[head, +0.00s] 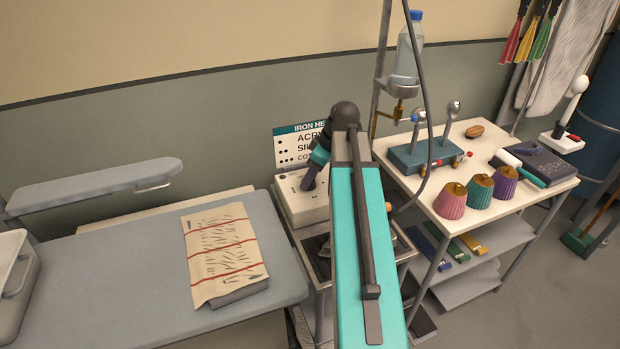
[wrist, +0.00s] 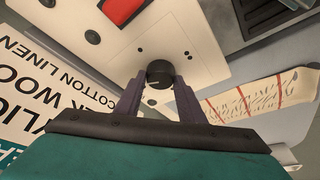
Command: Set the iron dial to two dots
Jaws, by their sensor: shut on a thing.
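The iron dial (wrist: 159,73) is a round black knob with a pale pointer line, on a cream panel in the wrist view. My gripper (wrist: 160,90) has its two dark purple fingers on either side of the knob, shut on it. The pointer line shows between the fingers; I cannot tell which mark it points to. Small dots show on the panel near the knob, partly hidden by the fingers.
An iron heat sign (head: 300,146) stands behind the base. A grey ironing board (head: 110,270) with a striped cloth (head: 222,250) lies left. A white cart (head: 500,210) with a valve block (head: 432,158) and colored pleated cones (head: 480,190) stands right. A hanging bottle (head: 408,50) and cable are near my arm.

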